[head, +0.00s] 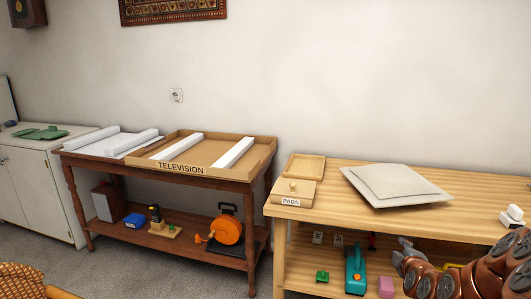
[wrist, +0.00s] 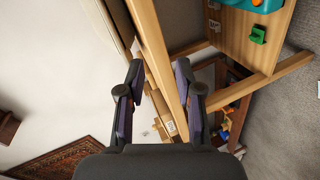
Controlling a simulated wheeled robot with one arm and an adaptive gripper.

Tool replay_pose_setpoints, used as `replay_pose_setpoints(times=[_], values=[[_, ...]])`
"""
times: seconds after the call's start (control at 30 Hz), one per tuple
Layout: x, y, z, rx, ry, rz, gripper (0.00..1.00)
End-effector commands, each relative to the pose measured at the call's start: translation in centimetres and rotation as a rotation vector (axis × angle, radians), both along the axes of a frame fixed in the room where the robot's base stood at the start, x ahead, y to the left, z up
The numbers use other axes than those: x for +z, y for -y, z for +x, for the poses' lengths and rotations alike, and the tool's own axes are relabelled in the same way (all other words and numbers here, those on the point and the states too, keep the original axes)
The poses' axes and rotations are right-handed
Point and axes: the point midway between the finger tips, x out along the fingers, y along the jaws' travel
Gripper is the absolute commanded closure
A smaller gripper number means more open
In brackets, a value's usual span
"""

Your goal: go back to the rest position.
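My gripper (wrist: 160,66) shows in the wrist view with its two dark fingers spread apart. Nothing sits between the fingertips; the light wooden table's edge shows beyond the gap. In the head view my bronze arm reaches in from the lower right, in front of the light wooden table (head: 345,222). Its far end is near that table's lower shelf, and the fingers cannot be made out clearly there. The wrist view is turned, with the table legs, wall and floor at a slant.
On the light table are a small box labelled PADS (head: 293,192), a wooden tray (head: 305,167), a grey flat panel (head: 395,184) and a white object (head: 512,216). A brown table (head: 90,163) bears a TELEVISION tray (head: 215,166) with white strips.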

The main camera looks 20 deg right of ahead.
Motion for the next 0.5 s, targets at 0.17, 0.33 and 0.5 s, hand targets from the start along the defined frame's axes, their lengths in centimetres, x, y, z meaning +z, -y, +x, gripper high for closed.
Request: replay_pose_setpoints(times=[0.17, 0.33, 0.5], values=[[-1.4, -7.5, 2.2, 0.083, -0.107, 0.217, 0.65], [-2.8, -14.6, 1.8, 0.095, -0.242, 0.425, 0.65], [-3.6, -21.1, -0.4, 0.050, -0.390, 0.603, 0.65]])
